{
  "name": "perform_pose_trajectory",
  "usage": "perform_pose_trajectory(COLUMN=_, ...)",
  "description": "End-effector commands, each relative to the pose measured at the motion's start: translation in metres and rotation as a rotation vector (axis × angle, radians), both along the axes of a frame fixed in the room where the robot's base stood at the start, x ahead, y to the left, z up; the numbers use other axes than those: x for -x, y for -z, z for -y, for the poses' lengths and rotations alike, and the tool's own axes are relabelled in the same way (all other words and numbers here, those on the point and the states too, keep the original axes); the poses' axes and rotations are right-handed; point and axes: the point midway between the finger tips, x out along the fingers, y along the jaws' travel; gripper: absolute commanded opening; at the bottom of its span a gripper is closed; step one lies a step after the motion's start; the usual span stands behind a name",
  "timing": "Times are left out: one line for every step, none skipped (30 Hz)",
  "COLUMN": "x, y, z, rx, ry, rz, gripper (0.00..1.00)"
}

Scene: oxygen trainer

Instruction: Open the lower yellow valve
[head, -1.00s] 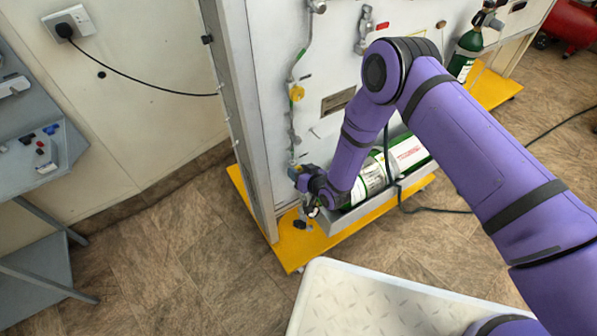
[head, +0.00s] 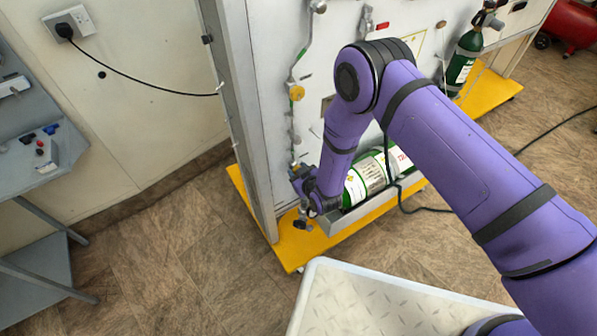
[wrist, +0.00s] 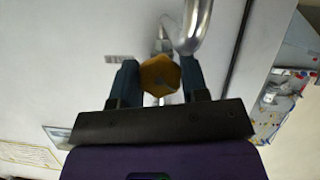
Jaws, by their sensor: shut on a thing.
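The lower yellow valve (wrist: 159,76) shows in the wrist view as a yellow faceted knob between the two fingers of my gripper (wrist: 160,82). My gripper is shut on it, one finger on each side. A curved silver pipe (wrist: 196,25) rises just behind the knob. In the head view my gripper (head: 299,174) is low at the left edge of the white panel (head: 270,95), and the lower valve is mostly hidden there. Another yellow valve (head: 296,93) sits higher on the same pipe line, clear of my arm.
A green and white cylinder (head: 368,180) lies in a tray on the yellow base (head: 290,252), close right of my wrist. A dark green cylinder (head: 465,55) stands at the back right. A grey table (head: 60,170) is at the left. Floor between is clear.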

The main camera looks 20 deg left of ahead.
Motion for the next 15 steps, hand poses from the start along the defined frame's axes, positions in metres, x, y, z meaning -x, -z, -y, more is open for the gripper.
perform_pose_trajectory(x=0.0001, y=0.0004, z=0.0005, rx=0.002, ry=0.001, rz=0.000, gripper=0.17)
perform_pose_trajectory(x=0.0001, y=0.0004, z=0.0006, rx=0.002, ry=0.001, rz=0.000, gripper=0.17)
perform_pose_trajectory(x=0.0000, y=0.0004, z=0.0006, rx=0.002, ry=0.001, rz=0.000, gripper=0.17)
perform_pose_trajectory(x=0.0001, y=0.0005, z=0.0006, rx=0.002, ry=0.001, rz=0.000, gripper=0.17)
perform_pose_trajectory(x=0.0001, y=0.0005, z=0.0006, rx=0.002, ry=0.001, rz=0.000, gripper=0.17)
perform_pose_trajectory(x=0.0001, y=0.0005, z=0.0006, rx=0.002, ry=0.001, rz=0.000, gripper=0.17)
perform_pose_trajectory(x=0.0001, y=0.0005, z=0.0006, rx=0.001, ry=0.001, rz=0.000, gripper=0.17)
perform_pose_trajectory(x=0.0001, y=0.0006, z=0.0006, rx=0.001, ry=0.001, rz=0.000, gripper=0.17)
perform_pose_trajectory(x=0.0001, y=0.0006, z=0.0006, rx=0.001, ry=0.001, rz=0.000, gripper=0.17)
perform_pose_trajectory(x=0.0001, y=0.0006, z=0.0006, rx=0.001, ry=0.000, rz=-0.001, gripper=0.48)
perform_pose_trajectory(x=0.0001, y=0.0006, z=0.0006, rx=0.001, ry=0.000, rz=-0.001, gripper=0.55)
perform_pose_trajectory(x=0.0001, y=0.0006, z=0.0006, rx=0.001, ry=0.000, rz=-0.001, gripper=0.64)
perform_pose_trajectory(x=0.0001, y=0.0005, z=0.0006, rx=0.001, ry=0.000, rz=-0.001, gripper=0.67)
perform_pose_trajectory(x=0.0001, y=0.0005, z=0.0006, rx=0.001, ry=0.000, rz=-0.001, gripper=0.67)
perform_pose_trajectory(x=0.0001, y=0.0004, z=0.0005, rx=0.001, ry=0.000, rz=-0.001, gripper=0.67)
